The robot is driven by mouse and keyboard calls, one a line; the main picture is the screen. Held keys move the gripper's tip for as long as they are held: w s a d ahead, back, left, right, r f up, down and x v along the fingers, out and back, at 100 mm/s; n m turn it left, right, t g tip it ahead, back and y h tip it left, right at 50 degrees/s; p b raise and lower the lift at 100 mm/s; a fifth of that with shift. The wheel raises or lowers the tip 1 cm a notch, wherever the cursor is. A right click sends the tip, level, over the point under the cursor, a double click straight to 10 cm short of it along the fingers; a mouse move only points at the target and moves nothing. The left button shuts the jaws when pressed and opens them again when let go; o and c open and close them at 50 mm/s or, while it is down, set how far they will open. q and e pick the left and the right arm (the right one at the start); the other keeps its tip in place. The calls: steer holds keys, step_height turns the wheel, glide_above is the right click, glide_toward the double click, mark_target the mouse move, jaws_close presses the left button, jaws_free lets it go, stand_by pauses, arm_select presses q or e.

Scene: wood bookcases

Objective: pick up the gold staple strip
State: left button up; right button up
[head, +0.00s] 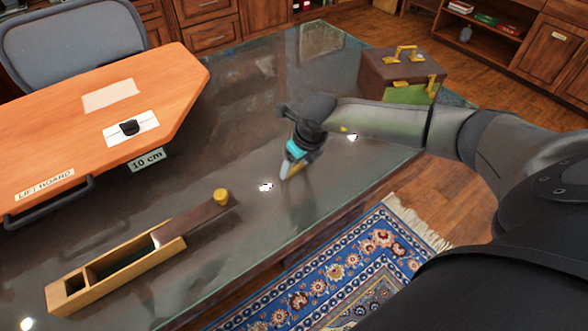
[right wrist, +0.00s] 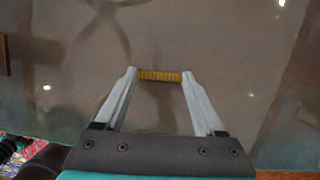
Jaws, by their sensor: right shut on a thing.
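The gold staple strip (right wrist: 160,76) is a short ridged gold bar. In the right wrist view it spans the gap between the two fingertips of my right gripper (right wrist: 159,77), which is shut on it from both ends. In the head view my right gripper (head: 287,174) points down over the grey glossy tabletop (head: 330,160), near its middle. The strip cannot be made out clearly in the head view. Whether it touches the tabletop is hard to tell. My left gripper is not in view.
A long wooden box (head: 115,274) with a slid-out dark lid (head: 195,223) lies at the front left. An orange lift board (head: 90,130) stands at the left. A brown case (head: 390,70) with gold handles sits at the back right. The tabletop around my gripper is clear.

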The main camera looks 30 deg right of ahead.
steer(key=shift+c, duration=0.7)
